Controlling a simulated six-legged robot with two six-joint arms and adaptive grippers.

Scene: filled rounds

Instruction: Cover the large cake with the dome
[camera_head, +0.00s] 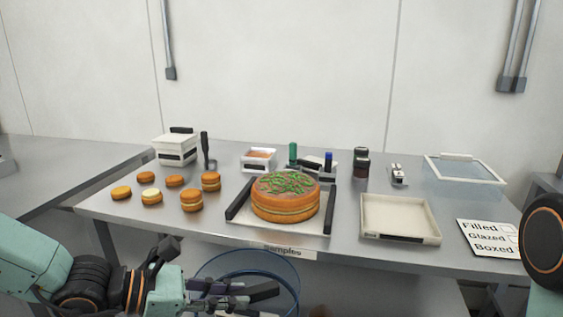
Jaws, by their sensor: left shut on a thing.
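The large cake (285,203) is a round, golden layered cake with green strands on top. It sits uncovered on a white tray (250,226) with dark side handles, at the middle of the table. The dome (228,265) is clear with a blue rim and shows at the bottom centre, in front of the table's edge and below the cake. My left gripper (262,291) overlaps the dome and is shut on it; the exact grip point is hard to make out. My right arm shows only at the right edge, and its gripper is out of view.
Several small round cakes (192,200) stand left of the large cake. A white box (176,148), a small tub (258,159) and bottles line the back. An empty cream tray (400,217), a clear lid (462,169) and a sign (487,238) are at right.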

